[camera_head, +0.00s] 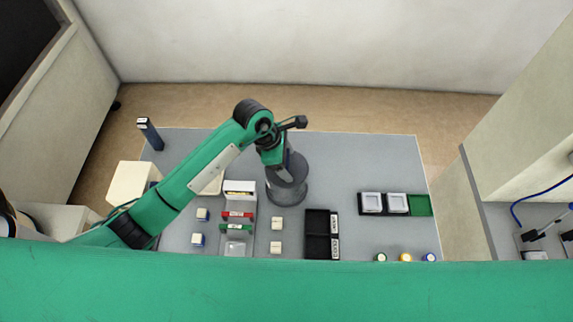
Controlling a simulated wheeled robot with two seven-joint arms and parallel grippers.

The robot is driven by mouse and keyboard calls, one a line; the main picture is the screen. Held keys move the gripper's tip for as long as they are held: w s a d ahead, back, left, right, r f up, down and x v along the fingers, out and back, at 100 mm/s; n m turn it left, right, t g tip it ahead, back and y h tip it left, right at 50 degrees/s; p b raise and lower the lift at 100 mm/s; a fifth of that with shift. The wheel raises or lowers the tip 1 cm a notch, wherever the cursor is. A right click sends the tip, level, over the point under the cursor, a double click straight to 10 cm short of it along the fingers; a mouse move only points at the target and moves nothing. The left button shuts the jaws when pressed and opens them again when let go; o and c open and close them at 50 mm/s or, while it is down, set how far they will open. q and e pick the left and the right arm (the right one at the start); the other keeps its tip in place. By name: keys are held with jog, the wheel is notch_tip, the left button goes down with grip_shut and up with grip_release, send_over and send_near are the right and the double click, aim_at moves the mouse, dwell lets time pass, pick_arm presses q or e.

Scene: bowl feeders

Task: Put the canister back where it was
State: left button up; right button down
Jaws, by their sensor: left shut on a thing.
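My left gripper (288,172) points down over the grey round bowl feeder (287,195) near the table's middle. It is shut on a dark thing, seemingly the canister, mostly hidden by the gripper and wrist. I cannot make out its shape or whether it touches the feeder. A dark blue upright block with a pale top (150,134) stands at the table's far left corner. My right gripper is not in view.
On the grey table (345,160) are a black tray (317,235), a tray with white squares and a green part (420,205), red and green holders (238,216), small pale blocks (277,223) and several round buttons (405,257). The table's back right is clear.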

pick_arm(q)
jog(key=shift+f+p, duration=0.4)
jog(key=shift+f, duration=1.45)
jog(key=shift+f, duration=0.1)
jog(key=o, duration=1.9)
